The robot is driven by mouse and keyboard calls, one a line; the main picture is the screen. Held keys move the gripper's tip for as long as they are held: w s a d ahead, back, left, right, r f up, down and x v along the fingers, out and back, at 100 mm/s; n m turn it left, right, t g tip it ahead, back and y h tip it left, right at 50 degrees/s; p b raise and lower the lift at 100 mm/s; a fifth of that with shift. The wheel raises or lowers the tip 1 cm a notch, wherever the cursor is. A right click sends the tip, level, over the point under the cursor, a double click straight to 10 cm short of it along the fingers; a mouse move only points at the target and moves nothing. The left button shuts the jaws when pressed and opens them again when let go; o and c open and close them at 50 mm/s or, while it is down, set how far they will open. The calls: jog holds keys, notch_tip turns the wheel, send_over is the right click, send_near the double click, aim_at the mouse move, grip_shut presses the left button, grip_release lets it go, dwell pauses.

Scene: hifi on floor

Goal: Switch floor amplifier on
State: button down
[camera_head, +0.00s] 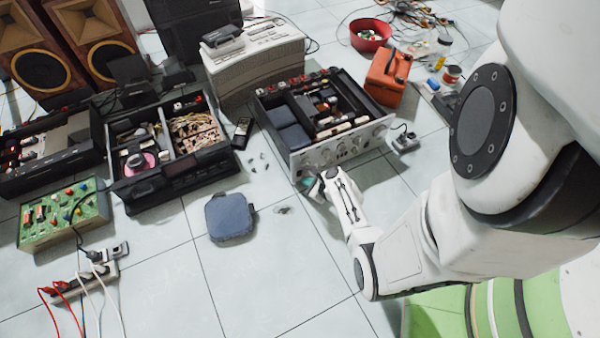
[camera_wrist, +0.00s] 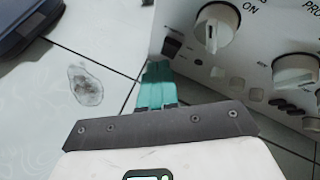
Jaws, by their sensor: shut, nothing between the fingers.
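The floor amplifier (camera_head: 342,150) stands on the tiles with its top open and its silver front facing my arm. In the wrist view its front panel (camera_wrist: 262,45) fills the upper right. A large knob (camera_wrist: 215,28) sits beside the letters "ON", and a small dark switch (camera_wrist: 172,45) is at the panel's left edge. My gripper (camera_head: 310,184) is low in front of the panel's left part. Its teal fingers (camera_wrist: 158,72) are together and empty, with the tips just below the dark switch in the picture. I cannot tell whether they touch the panel.
Opened devices (camera_head: 165,150) stand to the left and a beige machine (camera_head: 252,60) behind. An orange box (camera_head: 388,75) is right of the amplifier. A dark blue pad (camera_head: 230,217) lies on the floor. A power strip (camera_head: 85,285) with cables is lower left. The front middle floor is mostly clear.

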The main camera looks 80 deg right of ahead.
jog(key=shift+w+d, duration=0.25)
jog(key=shift+d, duration=0.1)
jog(key=shift+w+d+r, duration=0.1)
jog(key=shift+w+d, duration=0.05)
jog(key=shift+w, duration=0.05)
dwell(0.8)
jog(key=shift+s, duration=0.1)
jog(key=shift+s+a, duration=0.4)
jog(key=shift+a, duration=0.1)
jog(key=shift+s+a+f+p, duration=0.2)
jog(key=shift+s+a, duration=0.6)
jog(key=shift+a, duration=0.15)
jog(key=shift+s+a+f+p, duration=0.15)
jog(key=shift+s+a+f, duration=0.05)
jog(key=shift+s+a, duration=0.7)
jog(key=shift+w, duration=0.1)
